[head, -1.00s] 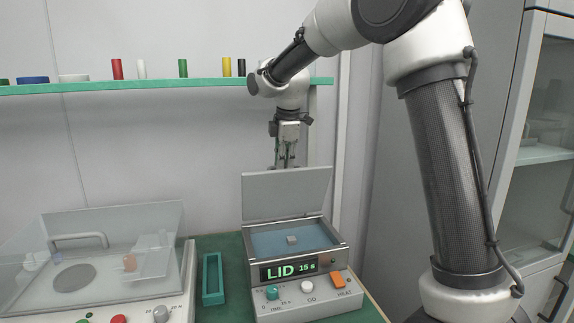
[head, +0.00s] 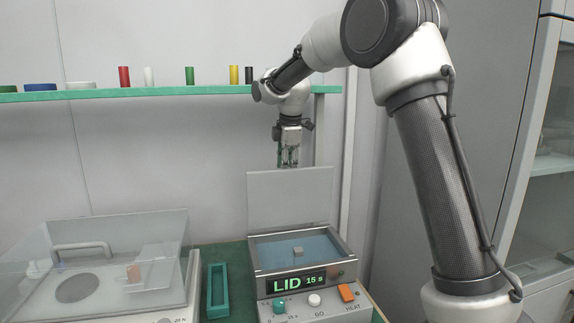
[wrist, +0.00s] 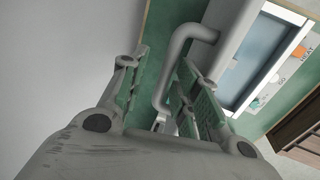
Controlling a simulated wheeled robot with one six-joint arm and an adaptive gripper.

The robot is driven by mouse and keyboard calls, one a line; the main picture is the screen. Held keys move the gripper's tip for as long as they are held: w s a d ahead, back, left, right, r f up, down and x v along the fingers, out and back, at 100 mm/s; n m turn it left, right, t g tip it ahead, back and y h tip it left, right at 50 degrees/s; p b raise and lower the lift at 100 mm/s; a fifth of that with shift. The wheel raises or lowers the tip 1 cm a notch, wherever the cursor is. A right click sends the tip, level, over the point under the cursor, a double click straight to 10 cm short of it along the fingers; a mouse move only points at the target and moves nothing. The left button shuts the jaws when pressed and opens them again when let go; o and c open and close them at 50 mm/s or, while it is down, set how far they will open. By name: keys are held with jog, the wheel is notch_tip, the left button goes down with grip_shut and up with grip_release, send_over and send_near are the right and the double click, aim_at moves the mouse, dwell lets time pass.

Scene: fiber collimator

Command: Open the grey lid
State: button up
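The grey lid (head: 290,197) stands nearly upright at the back of the small heater box (head: 342,259), whose display reads LID 15 s. The box's inside shows, with a small grey block (head: 298,251) on its blue floor. My gripper (head: 289,162) is behind the lid's upper edge, and its fingertips are partly hidden there. In the wrist view, the grey bent handle (wrist: 166,75) passes between the two green-padded fingers (wrist: 168,100). The fingers stand apart, with gaps visible beside the handle. Contact on the handle's far side cannot be told.
A clear-covered device (head: 120,232) with its own handle stands at the left. A green open tray (head: 218,290) lies between the devices. A green shelf (head: 150,92) with several coloured cylinders runs along the wall. A glass-fronted cabinet (head: 545,190) is at the right.

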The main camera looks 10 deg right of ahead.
jog(key=v, duration=1.2)
